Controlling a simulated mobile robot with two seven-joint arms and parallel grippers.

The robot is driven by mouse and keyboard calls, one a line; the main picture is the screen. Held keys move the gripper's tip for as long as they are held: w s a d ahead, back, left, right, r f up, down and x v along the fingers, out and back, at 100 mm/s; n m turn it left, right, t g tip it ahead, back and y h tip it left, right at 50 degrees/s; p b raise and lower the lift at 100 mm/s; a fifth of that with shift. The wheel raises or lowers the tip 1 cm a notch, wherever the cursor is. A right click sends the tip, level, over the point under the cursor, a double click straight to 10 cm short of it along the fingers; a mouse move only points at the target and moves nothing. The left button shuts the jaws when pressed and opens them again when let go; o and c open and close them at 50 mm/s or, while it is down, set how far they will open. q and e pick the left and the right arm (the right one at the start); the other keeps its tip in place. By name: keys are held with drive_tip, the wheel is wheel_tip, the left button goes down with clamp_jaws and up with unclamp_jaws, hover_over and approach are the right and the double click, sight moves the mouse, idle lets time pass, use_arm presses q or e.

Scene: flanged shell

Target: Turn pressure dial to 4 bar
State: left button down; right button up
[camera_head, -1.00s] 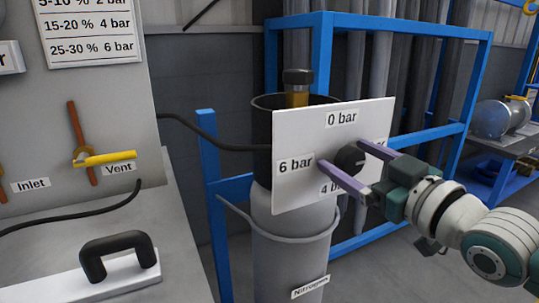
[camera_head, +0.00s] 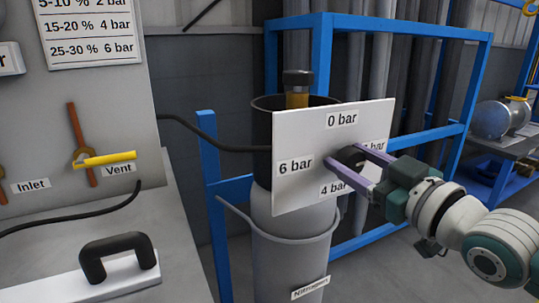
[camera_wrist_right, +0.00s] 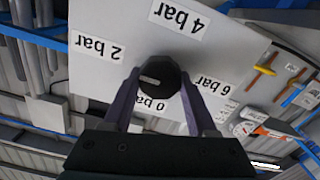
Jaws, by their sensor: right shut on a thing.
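The pressure dial (camera_head: 350,157) is a dark round knob in the middle of a white panel (camera_head: 292,139). The panel carries labels 0 bar, 6 bar, 4 bar and, partly hidden by my fingers, 2 bar. My right gripper (camera_head: 346,156) is shut on the dial, with one purple finger on each side. In the right wrist view, the dial (camera_wrist_right: 158,77) sits between the fingertips (camera_wrist_right: 160,80), with the labels upside down. It has a small pale mark, but I cannot tell which label it points to. My left gripper is not in view.
Behind the panel stands a grey cylinder (camera_head: 290,262) labelled Nitrogen, with a blue frame (camera_head: 405,22) around it. At left are a grey cabinet with a yellow vent handle (camera_head: 108,158), a pressure chart (camera_head: 92,27) and a black handle (camera_head: 118,248) on a white bar.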

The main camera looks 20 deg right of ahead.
drive_tip(key=shift+m, duration=0.3)
drive_tip(key=m+p, duration=0.1)
drive_tip(key=m, duration=0.1)
drive_tip(key=shift+d+r+m, duration=0.1)
drive_tip(key=shift+m, duration=0.3)
drive_tip(key=m, duration=0.4)
drive_tip(key=shift+d, duration=0.1)
drive_tip(key=m, duration=0.5)
drive_tip(key=shift+f, duration=0.2)
drive_tip(key=m, duration=0.5)
drive_tip(key=shift+d+f+b, duration=0.1)
drive_tip(key=shift+d+b, duration=0.05)
drive_tip(key=shift+b, duration=0.25)
drive_tip(key=shift+m, duration=0.3)
drive_tip(key=o, duration=1.4)
drive_tip(key=shift+c, duration=0.2)
